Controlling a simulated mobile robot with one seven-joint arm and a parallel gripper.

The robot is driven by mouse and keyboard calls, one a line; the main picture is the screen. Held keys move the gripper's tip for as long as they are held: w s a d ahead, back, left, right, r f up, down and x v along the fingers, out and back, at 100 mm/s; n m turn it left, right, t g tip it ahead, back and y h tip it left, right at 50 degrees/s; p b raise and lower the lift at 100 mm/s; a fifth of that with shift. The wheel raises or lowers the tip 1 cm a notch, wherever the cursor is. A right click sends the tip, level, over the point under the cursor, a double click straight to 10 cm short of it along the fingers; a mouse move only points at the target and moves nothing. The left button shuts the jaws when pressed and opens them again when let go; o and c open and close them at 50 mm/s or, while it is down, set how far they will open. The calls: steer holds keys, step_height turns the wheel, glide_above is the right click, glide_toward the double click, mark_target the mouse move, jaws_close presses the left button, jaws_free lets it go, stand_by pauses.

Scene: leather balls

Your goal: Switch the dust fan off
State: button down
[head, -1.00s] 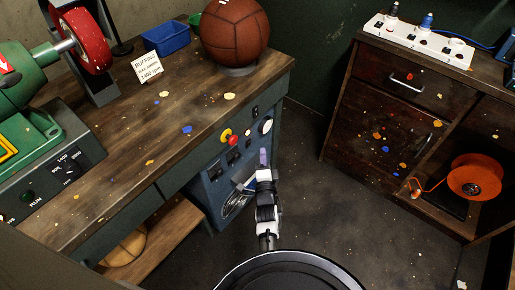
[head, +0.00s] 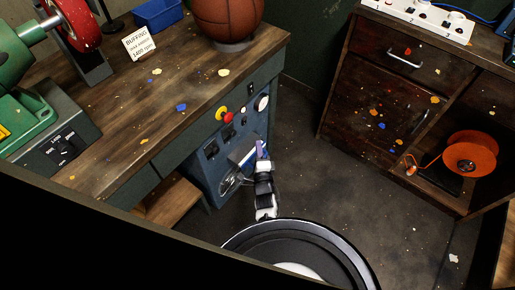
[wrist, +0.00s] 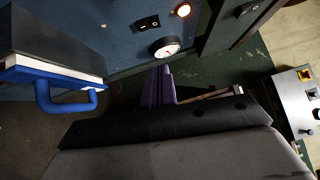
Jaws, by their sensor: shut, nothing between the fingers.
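The blue front panel under the bench carries several controls. In the head view these include a red button on yellow (head: 227,117), black switches (head: 211,150) and a round gauge (head: 263,103). The wrist view shows a black rocker switch (wrist: 148,23), a glowing orange lamp (wrist: 182,10) and the gauge (wrist: 165,47). No label reads clearly, so I cannot tell which is the fan's switch. My gripper (head: 261,148) is shut and empty, in front of the panel and below the gauge in the picture. Its purple fingers (wrist: 160,86) point towards the panel; contact is not visible.
The workbench (head: 150,95) is at left. A dark cabinet (head: 365,100) stands at right, with open floor (head: 310,165) between.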

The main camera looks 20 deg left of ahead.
steer(key=w+a+r, duration=0.1)
steer(key=w+a, duration=0.5)
steer(key=w, duration=0.1)
steer(key=shift+w+a, duration=0.2)
steer(key=shift+a, duration=0.1)
steer(key=shift+w+a+r+p, duration=0.1)
steer(key=shift+a+r+p, duration=0.1)
steer(key=shift+p, duration=0.15)
